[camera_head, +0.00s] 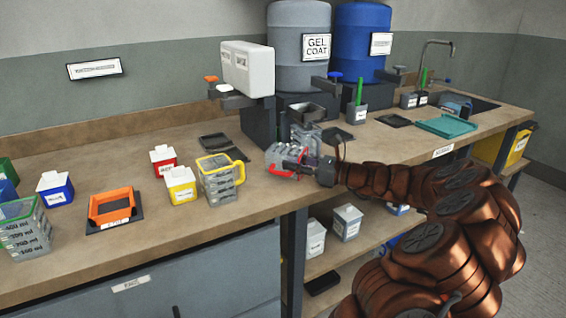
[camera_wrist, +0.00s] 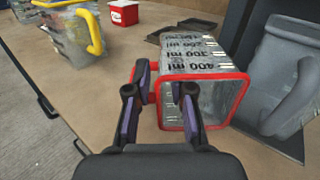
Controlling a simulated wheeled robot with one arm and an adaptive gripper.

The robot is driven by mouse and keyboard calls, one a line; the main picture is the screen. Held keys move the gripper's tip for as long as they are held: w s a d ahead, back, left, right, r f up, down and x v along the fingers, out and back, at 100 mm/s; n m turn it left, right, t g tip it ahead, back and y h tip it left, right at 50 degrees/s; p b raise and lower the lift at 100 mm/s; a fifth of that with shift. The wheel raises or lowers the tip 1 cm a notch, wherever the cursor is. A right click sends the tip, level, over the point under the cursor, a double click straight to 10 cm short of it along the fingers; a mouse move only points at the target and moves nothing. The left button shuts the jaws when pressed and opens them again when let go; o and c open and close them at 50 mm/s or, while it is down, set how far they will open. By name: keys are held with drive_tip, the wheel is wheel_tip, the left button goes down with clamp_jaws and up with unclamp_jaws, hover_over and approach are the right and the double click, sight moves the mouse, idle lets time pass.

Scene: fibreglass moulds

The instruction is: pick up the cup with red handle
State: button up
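The cup with red handle (camera_wrist: 205,75) is a clear measuring cup with a red rim and millilitre marks. In the wrist view its open mouth faces me, and part of the red handle shows at its left. In the head view the cup (camera_head: 279,156) is near the bench's front edge, partly hidden by my gripper (camera_head: 302,163). In the wrist view my gripper (camera_wrist: 158,105) has its fingers apart.
A yellow-handled cup (camera_head: 219,178) stands to the left, near red and yellow tubs (camera_head: 181,184). The gel coat drum (camera_head: 298,45) stands behind. Bare bench lies in front of the tubs.

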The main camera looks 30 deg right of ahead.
clamp_jaws()
idle(0.3)
drive_tip(key=shift+r, duration=0.55)
wheel_tip(320, 180, up, 3)
drive_tip(key=shift+s+f, duration=0.1)
drive_tip(key=shift+f, duration=0.05)
drive_tip(key=s+a+r, duration=0.1)
drive_tip(key=s+a, duration=0.3)
drive_tip(key=s, duration=1.1)
drive_tip(key=shift+s, duration=0.15)
drive_tip(key=shift+r, duration=0.1)
